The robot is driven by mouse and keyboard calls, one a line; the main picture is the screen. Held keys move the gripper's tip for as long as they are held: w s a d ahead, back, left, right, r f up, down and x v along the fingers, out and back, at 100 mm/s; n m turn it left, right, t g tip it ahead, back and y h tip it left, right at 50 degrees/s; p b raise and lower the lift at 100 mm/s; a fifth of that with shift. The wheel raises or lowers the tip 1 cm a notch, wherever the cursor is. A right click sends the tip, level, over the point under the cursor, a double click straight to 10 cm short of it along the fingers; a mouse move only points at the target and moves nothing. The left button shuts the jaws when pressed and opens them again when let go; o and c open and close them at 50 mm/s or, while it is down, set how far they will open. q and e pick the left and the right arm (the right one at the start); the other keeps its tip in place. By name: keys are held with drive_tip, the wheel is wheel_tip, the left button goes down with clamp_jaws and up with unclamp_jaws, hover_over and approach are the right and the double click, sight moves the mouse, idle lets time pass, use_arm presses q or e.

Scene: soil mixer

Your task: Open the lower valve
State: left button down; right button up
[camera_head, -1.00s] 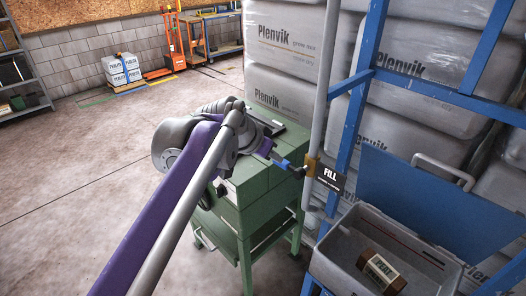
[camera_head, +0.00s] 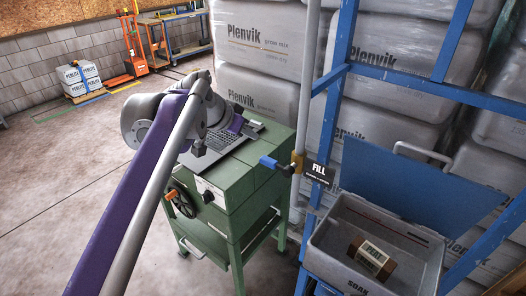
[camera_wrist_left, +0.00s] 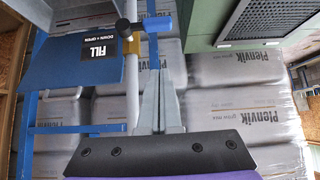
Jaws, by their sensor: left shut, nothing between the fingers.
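The lower valve has a blue lever (camera_head: 270,163) and a brass body (camera_head: 297,162) on a grey vertical pipe, beside a black FILL sign (camera_head: 320,172). The lever sticks out to the left, roughly level. In the left wrist view the blue lever (camera_wrist_left: 155,27) lies just beyond my fingertips, with the brass body (camera_wrist_left: 122,33) left of it. The sign (camera_wrist_left: 97,46) there reads "DOWN = OPEN". My left gripper (camera_head: 245,129) is above the green cabinet, up and left of the lever and apart from it. Its fingers (camera_wrist_left: 159,95) are shut and empty. My right gripper is out of view.
The green cabinet (camera_head: 240,180) with a handwheel (camera_head: 181,198) stands under my left arm. A grey bin (camera_head: 350,256) holding a peat block (camera_head: 372,258) sits at the lower right. Blue frame posts (camera_head: 336,100) and stacked Plenvik sacks (camera_head: 262,45) stand behind.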

use_arm(q)
hover_over(263, 161)
drive_tip(key=d, duration=0.1)
drive_tip(key=f, duration=0.7)
drive_tip(key=shift+s+f, duration=0.15)
drive_tip(key=shift+s, duration=0.1)
wheel_tip(263, 161, down, 4)
drive_tip(key=shift+s+a+r, duration=0.1)
drive_tip(key=shift+r, duration=0.05)
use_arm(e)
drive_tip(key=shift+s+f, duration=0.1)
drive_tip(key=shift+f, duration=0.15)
